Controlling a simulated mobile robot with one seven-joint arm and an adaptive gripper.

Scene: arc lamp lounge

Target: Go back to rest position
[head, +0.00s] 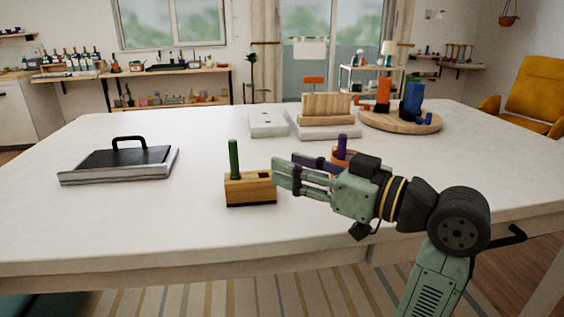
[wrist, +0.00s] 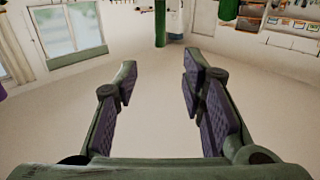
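My gripper (head: 285,173) is held above the white table, pointing left in the head view. In the wrist view my gripper (wrist: 160,70) has its fingers wide apart with nothing between them. In the head view the fingertips overlap the right edge of a wooden block (head: 250,190), which has a green peg (head: 234,158) standing upright on it. I cannot tell whether they touch. An orange piece with a purple top (head: 341,145) is partly hidden behind my gripper.
The white table (head: 120,222) is clear at front left. A dark lidded tray with a handle (head: 125,160) lies left. White and wooden stands (head: 325,122) and a round wooden board (head: 400,125) with orange and blue pieces are at the back. A yellow chair (head: 535,90) stands right.

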